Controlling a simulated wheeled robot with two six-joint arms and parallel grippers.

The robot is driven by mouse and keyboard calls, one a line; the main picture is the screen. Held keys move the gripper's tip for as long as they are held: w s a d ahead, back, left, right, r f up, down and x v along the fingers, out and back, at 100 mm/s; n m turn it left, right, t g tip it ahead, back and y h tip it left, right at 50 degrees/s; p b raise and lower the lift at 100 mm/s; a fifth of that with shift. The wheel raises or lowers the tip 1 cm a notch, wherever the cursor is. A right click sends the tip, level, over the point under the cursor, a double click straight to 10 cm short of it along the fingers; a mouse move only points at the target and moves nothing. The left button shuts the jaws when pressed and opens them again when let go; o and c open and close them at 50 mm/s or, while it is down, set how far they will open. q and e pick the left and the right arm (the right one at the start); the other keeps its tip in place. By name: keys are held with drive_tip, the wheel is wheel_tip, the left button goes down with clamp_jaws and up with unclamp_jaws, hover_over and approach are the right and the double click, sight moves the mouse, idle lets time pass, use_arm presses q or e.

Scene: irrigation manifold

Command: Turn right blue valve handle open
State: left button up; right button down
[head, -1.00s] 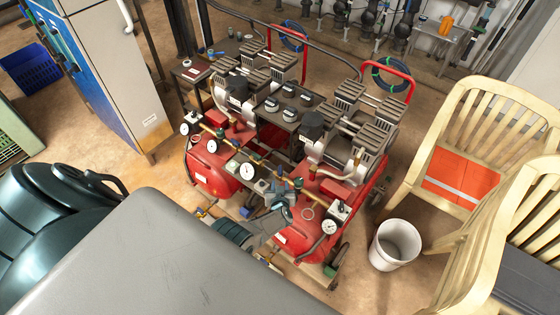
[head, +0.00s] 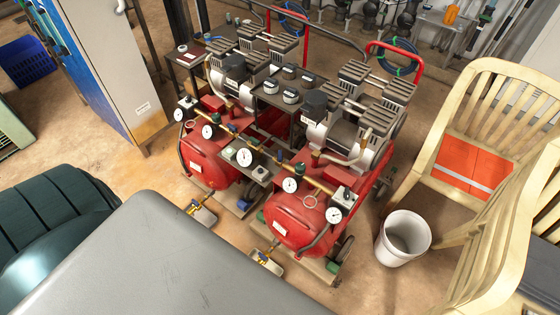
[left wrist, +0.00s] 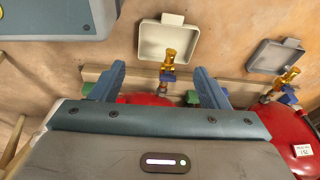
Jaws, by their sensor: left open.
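Two brass drain valves with blue parts sit low at the front of the red compressors. The left valve (head: 194,207) is farther left. In the left wrist view the sides are swapped: the right valve (left wrist: 170,64) is between my fingers and the left valve (left wrist: 288,77) is at the right. My left gripper (left wrist: 162,82) is open and empty, its blue fingers on either side of the right valve, with no clear contact. The exact handle angle is unclear. My right gripper is not in view.
Red compressor tanks (head: 298,220) with gauges stand behind the valves. Shallow trays lie on the floor by the valves, one pale (left wrist: 150,42), one grey (left wrist: 264,57). A white bucket (head: 402,240) and wooden chairs (head: 510,110) stand at the right.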

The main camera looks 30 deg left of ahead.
use_arm(q)
drive_tip(key=w+r+b, duration=0.1)
drive_tip(key=w+b, duration=0.1)
drive_tip(key=b, duration=0.1)
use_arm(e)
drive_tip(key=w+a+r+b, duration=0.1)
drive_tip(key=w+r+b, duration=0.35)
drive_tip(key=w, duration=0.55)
use_arm(q)
wheel_tip(320, 180, up, 31)
drive_tip(key=m+g+b, duration=0.3)
drive_tip(key=m+b, duration=0.7)
drive_tip(key=m, duration=0.1)
hover_over(280, 155)
wheel_tip(280, 155, down, 8)
drive_tip(key=shift+f+b, duration=0.2)
drive_tip(key=shift+b, duration=0.15)
drive_tip(key=shift+f, duration=0.6)
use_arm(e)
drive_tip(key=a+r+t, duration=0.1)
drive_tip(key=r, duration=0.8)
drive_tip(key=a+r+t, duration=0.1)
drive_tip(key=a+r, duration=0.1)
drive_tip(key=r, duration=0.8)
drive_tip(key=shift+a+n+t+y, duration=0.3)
